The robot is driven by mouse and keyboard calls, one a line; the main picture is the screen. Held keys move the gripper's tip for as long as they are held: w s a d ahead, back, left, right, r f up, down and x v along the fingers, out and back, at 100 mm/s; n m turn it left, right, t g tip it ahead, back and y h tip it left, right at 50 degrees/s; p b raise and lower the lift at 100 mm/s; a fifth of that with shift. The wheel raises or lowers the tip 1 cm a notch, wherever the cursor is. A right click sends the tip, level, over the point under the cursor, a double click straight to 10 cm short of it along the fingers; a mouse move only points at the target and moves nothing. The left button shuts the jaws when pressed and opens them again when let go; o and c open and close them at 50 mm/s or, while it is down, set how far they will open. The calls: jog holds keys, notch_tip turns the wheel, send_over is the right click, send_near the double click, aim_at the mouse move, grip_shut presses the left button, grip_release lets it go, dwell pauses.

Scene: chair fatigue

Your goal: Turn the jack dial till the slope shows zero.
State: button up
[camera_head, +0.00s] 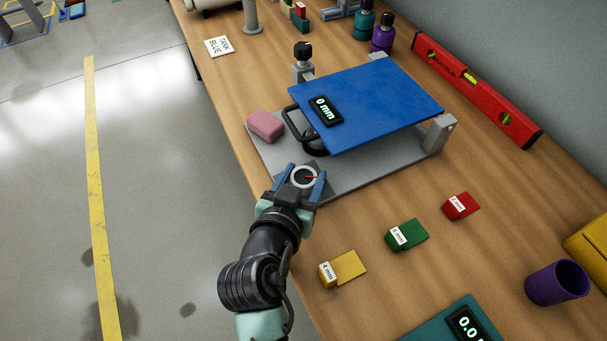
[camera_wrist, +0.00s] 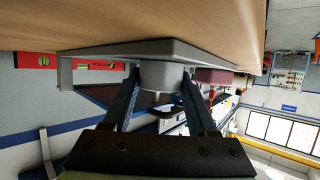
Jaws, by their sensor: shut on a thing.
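The jack dial (camera_head: 304,176) is a round knob with a pale ring and a red pointer, at the near corner of a grey base plate (camera_head: 375,165). My gripper (camera_head: 306,178) is shut on the dial, with one blue finger on each side. In the wrist view, which looks upside down, the fingers flank the grey cylindrical dial (camera_wrist: 162,77). A blue plate (camera_head: 385,95) stands raised above the base. A black display (camera_head: 325,110) on it reads "0 mm". Whether the plate is level is hard to judge by eye.
A pink block (camera_head: 265,125) lies on the base's left side. Yellow (camera_head: 345,268), green (camera_head: 407,234) and red (camera_head: 461,206) labelled blocks lie on the bench at right.

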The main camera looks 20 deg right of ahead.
jog(key=shift+w+a+f+m+g+h+b, duration=0.1)
jog(key=shift+m+g+h+b, duration=0.45)
jog(key=shift+m+g+h, duration=0.55)
jog(key=shift+m+g, duration=0.1)
jog(key=shift+m, duration=0.2)
jog(key=o, duration=1.4)
jog(key=v, duration=1.3)
